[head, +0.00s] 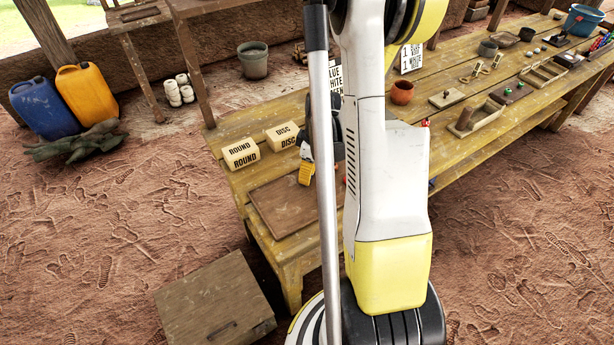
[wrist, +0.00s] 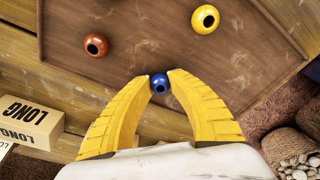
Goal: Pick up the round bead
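A small blue round bead (wrist: 159,83) with a dark hole shows in the wrist view between the tips of my two yellow fingers. My gripper (wrist: 160,80) is closed in on it, with a fingertip against each side. Its height above the brown wooden board (wrist: 120,75) cannot be told. An orange-brown bead (wrist: 96,45) and a yellow bead (wrist: 205,19) lie apart on the board, both looking larger and rounded. In the head view my gripper (head: 307,172) is over the board (head: 285,208), partly behind my arm, and the blue bead is hidden.
Wooden blocks marked ROUND (head: 240,153) and DISC (head: 282,135) stand behind the board. A LONG block (wrist: 28,122) is left of my fingers in the wrist view. A clay pot (head: 402,92) and small trays stand farther along the bench. A wooden box (head: 215,298) is on the ground.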

